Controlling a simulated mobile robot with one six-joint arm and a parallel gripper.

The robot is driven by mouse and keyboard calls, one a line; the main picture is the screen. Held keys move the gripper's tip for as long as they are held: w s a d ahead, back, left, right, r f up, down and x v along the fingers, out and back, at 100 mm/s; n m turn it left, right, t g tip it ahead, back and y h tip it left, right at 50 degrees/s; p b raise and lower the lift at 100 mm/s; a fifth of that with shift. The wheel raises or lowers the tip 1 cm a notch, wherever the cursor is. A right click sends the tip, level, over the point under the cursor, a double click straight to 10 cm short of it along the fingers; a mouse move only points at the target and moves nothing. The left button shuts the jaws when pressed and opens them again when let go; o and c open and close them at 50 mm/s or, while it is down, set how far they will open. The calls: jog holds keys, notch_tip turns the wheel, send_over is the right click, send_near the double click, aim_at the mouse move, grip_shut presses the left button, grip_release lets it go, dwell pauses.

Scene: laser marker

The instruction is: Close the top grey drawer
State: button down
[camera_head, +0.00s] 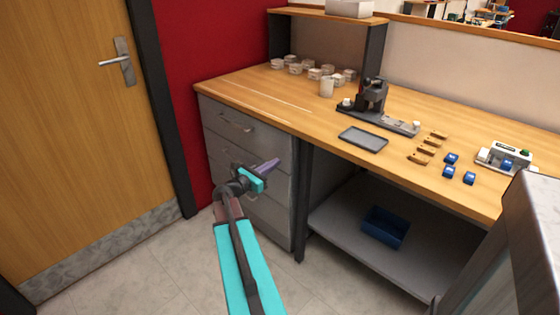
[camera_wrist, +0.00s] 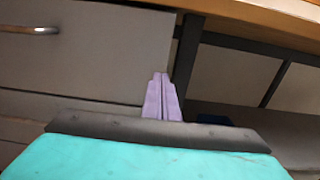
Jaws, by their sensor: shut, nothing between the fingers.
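The grey drawer unit stands under the left end of the wooden workbench. Its top grey drawer (camera_head: 236,124) has a curved metal handle and looks flush with the cabinet in the head view. In the wrist view the top drawer's front (camera_wrist: 105,60) fills the upper left, with its handle (camera_wrist: 30,29) at the edge. My gripper (camera_head: 270,165) is in front of the drawer unit, right of and below the top handle in the head view. Its lilac fingers (camera_wrist: 162,98) are together and empty, pointing at the drawer front's right edge. Whether they touch it I cannot tell.
The wooden benchtop (camera_head: 225,82) overhangs the drawers. A dark table leg (camera_head: 304,200) stands just right of them. A blue bin (camera_head: 385,226) sits on the lower shelf. A wooden door (camera_head: 75,130) is at left. Floor is clear before the drawers.

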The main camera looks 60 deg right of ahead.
jog(key=v, duration=0.9)
jog(key=shift+a, duration=0.1)
